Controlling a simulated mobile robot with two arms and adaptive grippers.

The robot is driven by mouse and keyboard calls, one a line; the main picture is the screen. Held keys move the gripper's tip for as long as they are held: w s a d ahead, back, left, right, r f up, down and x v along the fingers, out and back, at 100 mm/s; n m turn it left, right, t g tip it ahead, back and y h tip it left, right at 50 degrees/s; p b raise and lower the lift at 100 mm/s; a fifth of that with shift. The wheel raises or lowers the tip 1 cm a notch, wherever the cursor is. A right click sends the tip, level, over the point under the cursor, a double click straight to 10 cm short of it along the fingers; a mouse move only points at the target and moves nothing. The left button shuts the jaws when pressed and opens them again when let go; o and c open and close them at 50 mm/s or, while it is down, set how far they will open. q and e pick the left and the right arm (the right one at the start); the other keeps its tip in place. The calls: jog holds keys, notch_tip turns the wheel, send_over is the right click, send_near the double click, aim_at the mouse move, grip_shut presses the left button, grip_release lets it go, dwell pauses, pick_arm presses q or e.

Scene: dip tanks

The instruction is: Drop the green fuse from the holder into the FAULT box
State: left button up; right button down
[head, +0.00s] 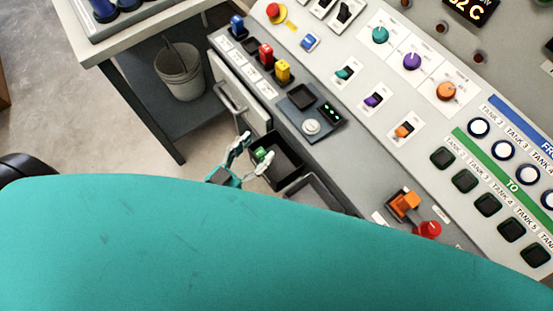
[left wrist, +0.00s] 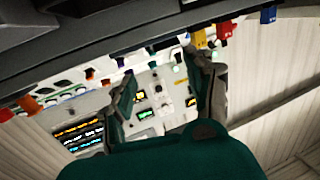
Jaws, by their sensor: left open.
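The green fuse (head: 262,153) shows in the head view at the near left part of a dark open box (head: 290,168), between my left gripper's fingertips. I cannot tell whether it rests in the box or is just above it. My left gripper (head: 256,148) is open, its fingertips at the box's left edge; its spread fingers also show in the left wrist view (left wrist: 160,64). No label is readable on the box. The holder row has a blue fuse (head: 237,24), a red fuse (head: 265,54) and a yellow fuse (head: 283,70). My right gripper is not in view.
A second open bin (head: 315,190) adjoins the dark box. The sloped control panel (head: 350,130) with knobs, switches and buttons lies to the right. A grey bucket (head: 180,75) stands at the back left. My teal arm covers the foreground.

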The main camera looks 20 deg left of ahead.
pick_arm(q)
jog(key=v, duration=0.6)
jog(key=shift+s, duration=0.2)
jog(key=shift+a, duration=0.1)
jog(key=s+a+f+n+g+y, duration=0.1)
jog(key=a+f+g+y, duration=0.15)
jog(key=f, duration=1.05)
jog(key=s+a+f+n+g+y, duration=0.1)
jog(key=s+f+n+g+y, duration=0.15)
jog(key=f, duration=1.05)
jog(key=s+a+f+g+y, duration=0.1)
jog(key=s+f+g, duration=0.4)
jog(key=s+f, duration=0.3)
jog(key=s+a+f+m+g, duration=0.1)
jog(key=s+a+f+g, duration=0.1)
jog(key=s+f+g, duration=0.3)
jog(key=s+f, duration=0.4)
jog(key=f, duration=0.2)
jog(key=shift+a+y, duration=0.35)
jog(key=shift+y, duration=0.05)
jog(key=shift+s, duration=0.1)
